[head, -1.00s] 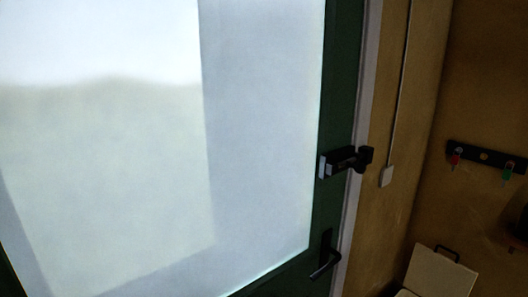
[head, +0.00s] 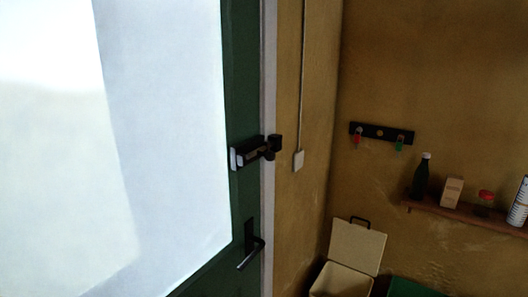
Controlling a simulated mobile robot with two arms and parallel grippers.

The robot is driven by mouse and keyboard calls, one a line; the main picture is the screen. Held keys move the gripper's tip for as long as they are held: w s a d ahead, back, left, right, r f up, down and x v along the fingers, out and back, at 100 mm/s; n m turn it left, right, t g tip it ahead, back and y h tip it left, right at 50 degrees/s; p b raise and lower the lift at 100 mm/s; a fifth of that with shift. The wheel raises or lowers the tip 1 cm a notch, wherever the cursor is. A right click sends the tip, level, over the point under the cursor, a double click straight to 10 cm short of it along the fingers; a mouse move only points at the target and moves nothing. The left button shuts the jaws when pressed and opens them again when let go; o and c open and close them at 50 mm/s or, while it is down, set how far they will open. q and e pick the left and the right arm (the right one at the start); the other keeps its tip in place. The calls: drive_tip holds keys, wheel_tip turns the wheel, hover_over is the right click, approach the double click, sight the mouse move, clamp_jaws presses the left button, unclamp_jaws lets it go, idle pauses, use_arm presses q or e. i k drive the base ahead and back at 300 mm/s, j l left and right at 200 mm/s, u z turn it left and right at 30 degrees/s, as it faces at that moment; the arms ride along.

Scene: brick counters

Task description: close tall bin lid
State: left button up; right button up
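A tall cream bin (head: 338,281) stands in the corner at the bottom of the head view. Its cream lid (head: 357,247) is up, leaning back near the wall, with a dark handle on its top edge. Neither of my grippers is in view.
A green door (head: 241,110) with a bright pane, a dark lock and a handle (head: 251,247) fills the left. A wooden shelf (head: 466,214) with a bottle, box and jars is at right. A key rack (head: 381,133) hangs above. Something green (head: 408,288) is beside the bin.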

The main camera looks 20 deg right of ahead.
sight(358, 248)
drive_tip(key=z, duration=1.3)
drive_tip(key=i+z, duration=0.1)
drive_tip(key=i+l, duration=0.05)
